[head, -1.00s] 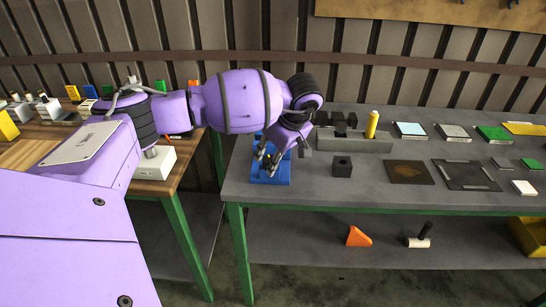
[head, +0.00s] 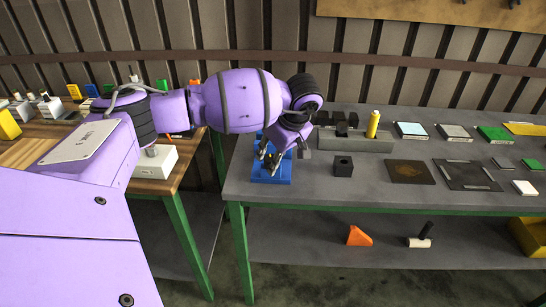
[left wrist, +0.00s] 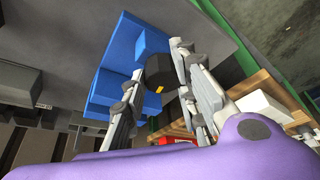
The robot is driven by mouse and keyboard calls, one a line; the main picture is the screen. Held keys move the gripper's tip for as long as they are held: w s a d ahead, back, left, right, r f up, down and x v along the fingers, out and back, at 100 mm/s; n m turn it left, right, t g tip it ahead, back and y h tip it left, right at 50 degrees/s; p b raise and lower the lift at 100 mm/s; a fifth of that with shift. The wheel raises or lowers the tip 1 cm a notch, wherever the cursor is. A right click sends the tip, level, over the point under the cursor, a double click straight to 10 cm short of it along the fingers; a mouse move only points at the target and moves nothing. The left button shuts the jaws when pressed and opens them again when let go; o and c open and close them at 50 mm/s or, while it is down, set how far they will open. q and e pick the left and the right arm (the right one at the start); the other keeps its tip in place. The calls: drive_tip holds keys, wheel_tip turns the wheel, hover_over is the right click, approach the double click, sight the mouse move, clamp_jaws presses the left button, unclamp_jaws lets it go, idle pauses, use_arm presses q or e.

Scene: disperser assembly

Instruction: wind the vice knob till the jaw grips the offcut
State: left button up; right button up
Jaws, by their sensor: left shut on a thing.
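The blue vice (head: 280,178) stands at the left end of the grey bench, partly covered by my left arm. It also fills the upper middle of the left wrist view (left wrist: 113,75). The dark vice knob (left wrist: 159,69), with a small yellow mark, sits between the fingers of my left gripper (left wrist: 163,82). The fingers are shut on it from both sides. In the head view the left gripper (head: 268,156) points down over the vice. I cannot make out the offcut or the jaw gap. My right gripper is not in view.
A black block with a hole (head: 343,166) stands right of the vice. Behind it is a grey holder (head: 350,144) with a yellow cylinder (head: 373,124). Flat plates and tiles lie further right. A wooden table (head: 165,198) is at the left, across a gap.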

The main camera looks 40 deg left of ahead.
use_arm(q)
drive_tip(key=shift+w+r+m, duration=0.25)
drive_tip(key=shift+r+m, duration=0.05)
drive_tip(key=m+t, duration=0.1)
drive_tip(key=m, duration=0.2)
drive_tip(key=shift+s+m+t+h, duration=0.15)
drive_tip(key=shift+m+t+h, duration=0.25)
drive_tip(key=shift+s+m+t+h+b, duration=0.15)
drive_tip(key=shift+m+t+h+b, duration=0.35)
drive_tip(key=shift+m, duration=1.7)
drive_tip(key=shift+d, duration=0.1)
drive_tip(key=o, duration=1)
drive_tip(key=shift+d, duration=0.1)
drive_tip(key=shift+f, duration=0.1)
drive_tip(key=shift+f, duration=0.15)
drive_tip(key=v, duration=1.2)
drive_tip(key=shift+a, duration=0.25)
